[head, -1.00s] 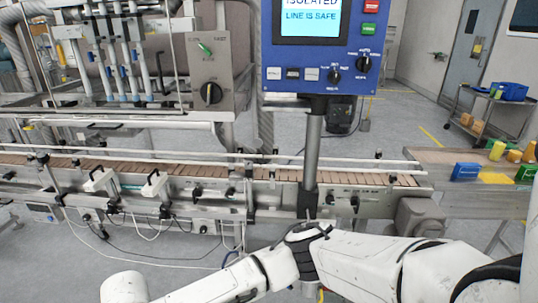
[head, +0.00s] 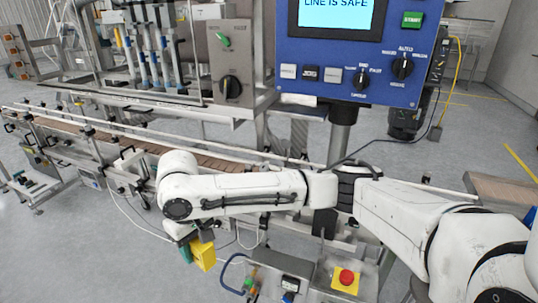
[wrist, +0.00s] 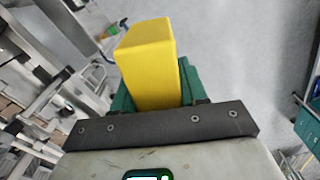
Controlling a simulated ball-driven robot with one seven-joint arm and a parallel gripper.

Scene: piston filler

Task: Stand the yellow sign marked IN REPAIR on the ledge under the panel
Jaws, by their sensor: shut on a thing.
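A yellow block-shaped thing (head: 203,254) hangs at my gripper (head: 188,246), low and left of the panel's post. It also shows in the wrist view (wrist: 148,62), between the green fingers of my gripper (wrist: 152,88), which is shut on it. No lettering shows on its visible faces, so I cannot read IN REPAIR. The blue panel (head: 322,52) stands up and to the right, well apart from the yellow sign. A thin pale strip (head: 298,100) shows under the panel's lower left edge; I cannot tell whether it is the ledge.
The panel's grey post (head: 343,132) stands behind my arm. A conveyor (head: 215,163) with rails runs behind my gripper. A box with a red emergency button (head: 346,277) stands low at front. Cables hang near my gripper. A table (head: 500,190) is at the right edge.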

